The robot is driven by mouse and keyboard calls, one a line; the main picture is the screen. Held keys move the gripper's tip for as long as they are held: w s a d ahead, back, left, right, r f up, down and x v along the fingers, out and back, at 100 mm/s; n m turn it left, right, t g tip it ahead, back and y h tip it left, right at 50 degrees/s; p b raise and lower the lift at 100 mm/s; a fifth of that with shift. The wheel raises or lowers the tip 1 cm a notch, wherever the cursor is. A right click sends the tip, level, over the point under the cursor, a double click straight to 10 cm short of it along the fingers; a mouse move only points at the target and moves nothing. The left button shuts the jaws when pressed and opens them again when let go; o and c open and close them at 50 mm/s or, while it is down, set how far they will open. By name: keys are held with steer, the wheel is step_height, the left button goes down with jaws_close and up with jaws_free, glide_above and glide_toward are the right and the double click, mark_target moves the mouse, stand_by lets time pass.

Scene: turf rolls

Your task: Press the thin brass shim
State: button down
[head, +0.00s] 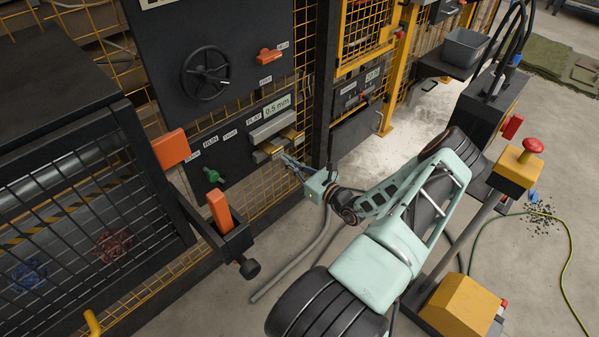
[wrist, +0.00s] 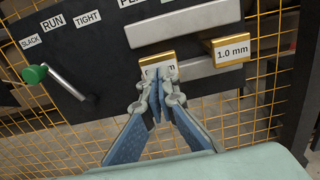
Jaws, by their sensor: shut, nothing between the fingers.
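Two brass shims stick out below a grey bar on the black panel. The left shim (wrist: 150,60) has a label that my fingers partly cover, so only "mm" can be read; it also shows in the head view (head: 262,155). The right shim (wrist: 231,39) reads "1.0 mm". My gripper (wrist: 162,82) is shut and empty, its fingertips in front of the left shim's lower face. Whether they touch it I cannot tell. In the head view my gripper (head: 286,159) is close to the panel, just below the shims.
A "0.5 mm" sign (head: 277,105) is on the panel above the grey bar (wrist: 187,26). A green-knobbed lever (wrist: 36,74) is at the left by SLACK, RUN and TIGHT labels. Yellow mesh (wrist: 235,110) runs below the panel. An orange-handled part (head: 220,210) stands left of my arm.

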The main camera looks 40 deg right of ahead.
mark_target(278, 154)
steer(key=shift+w, duration=0.85)
steer(key=w, duration=0.4)
steer(key=shift+w+a, duration=0.2)
steer(key=shift+w, duration=0.05)
